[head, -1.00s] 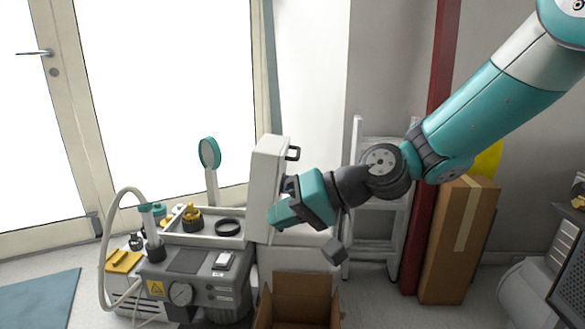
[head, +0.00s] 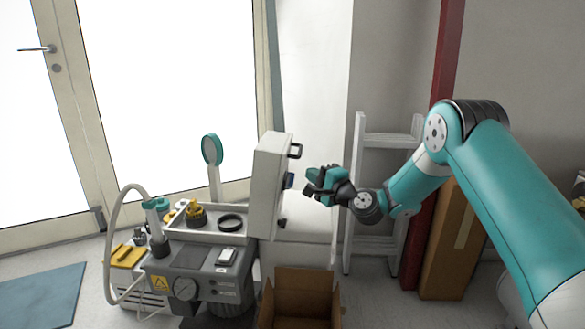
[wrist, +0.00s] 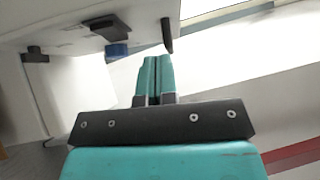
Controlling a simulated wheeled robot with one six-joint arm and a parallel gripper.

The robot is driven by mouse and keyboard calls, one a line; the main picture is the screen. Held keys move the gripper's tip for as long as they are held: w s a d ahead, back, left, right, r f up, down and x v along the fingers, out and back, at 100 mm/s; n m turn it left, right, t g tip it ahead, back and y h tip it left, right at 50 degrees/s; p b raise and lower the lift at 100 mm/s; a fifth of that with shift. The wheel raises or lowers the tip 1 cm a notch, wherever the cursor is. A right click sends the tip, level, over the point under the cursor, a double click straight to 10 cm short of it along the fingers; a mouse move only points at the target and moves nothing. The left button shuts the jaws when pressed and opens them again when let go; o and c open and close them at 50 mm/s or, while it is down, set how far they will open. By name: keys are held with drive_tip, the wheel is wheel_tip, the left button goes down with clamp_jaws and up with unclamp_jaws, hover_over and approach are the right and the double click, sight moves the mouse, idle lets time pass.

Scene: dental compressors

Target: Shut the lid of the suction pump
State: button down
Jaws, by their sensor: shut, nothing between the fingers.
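The suction pump (head: 205,262) is a grey machine with a gauge, left of centre in the head view. Its white lid (head: 265,170) stands upright, open, at the right side of the pump's top tray. My gripper (head: 311,182) is shut and empty, just right of the lid's outer face and below the handle. In the wrist view the closed teal fingers (wrist: 156,75) point toward the lid (wrist: 70,18), with its handle (wrist: 167,36) just beyond the tips. Contact cannot be told.
A white ladder (head: 359,215), a red post (head: 420,220) and a tall carton (head: 450,245) are to the right. A hose (head: 112,250) arches at the pump's left.

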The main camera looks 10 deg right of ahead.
drive_tip(key=w+a, duration=0.3)
drive_tip(key=a, duration=0.2)
drive_tip(key=shift+w+r+b, duration=0.3)
drive_tip(key=shift+r, duration=0.15)
